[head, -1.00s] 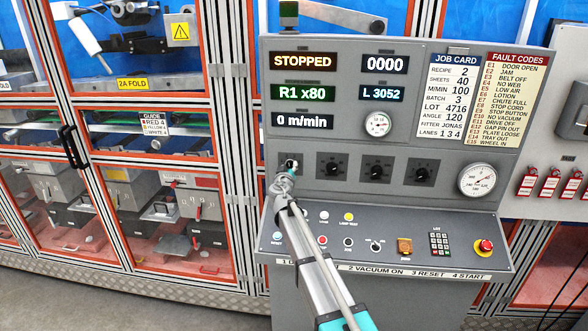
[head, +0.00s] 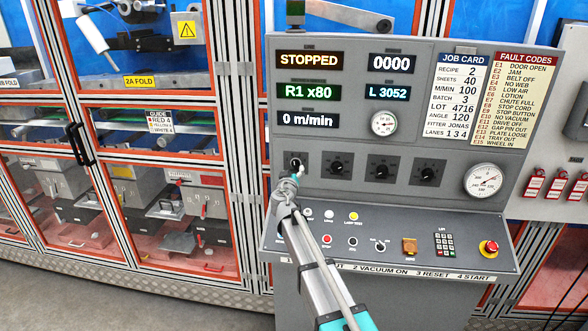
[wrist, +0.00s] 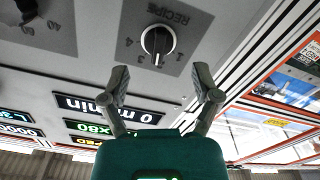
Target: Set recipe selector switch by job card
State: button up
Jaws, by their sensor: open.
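The recipe selector switch (head: 296,163) is the leftmost of the black knobs in a row on the grey panel. In the wrist view, which is upside down, the recipe knob (wrist: 157,41) has a pale line and is surrounded by numbers; 1, 3 and 4 are readable. I cannot tell its exact setting. My gripper (wrist: 160,75) is open and empty, its fingertips apart on either side, short of the knob. In the head view my arm partly covers the knob's lower surroundings. The job card (head: 458,95) reads recipe 2. The green display (head: 309,91) reads R1 x80.
More knobs (head: 382,171) sit right of the recipe switch, with gauges nearby. Below is a sloped desk with buttons, a keypad (head: 445,243) and a red emergency stop (head: 488,248). A framed machine enclosure (head: 150,105) stands left. Other displays read STOPPED and 0 m/min.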

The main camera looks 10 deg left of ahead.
aim_at(295, 166)
jog(key=s, duration=0.8)
jog(key=shift+a, duration=0.15)
jog(key=shift+s, duration=0.1)
jog(key=c, duration=0.3)
jog(key=shift+s+m, duration=1.2)
jog(key=shift+c, duration=0.5)
jog(key=shift+w, duration=0.1)
jog(key=w, duration=1.3)
jog(key=shift+w+d, duration=0.25)
jog(key=shift+w, duration=0.1)
grip_shut()
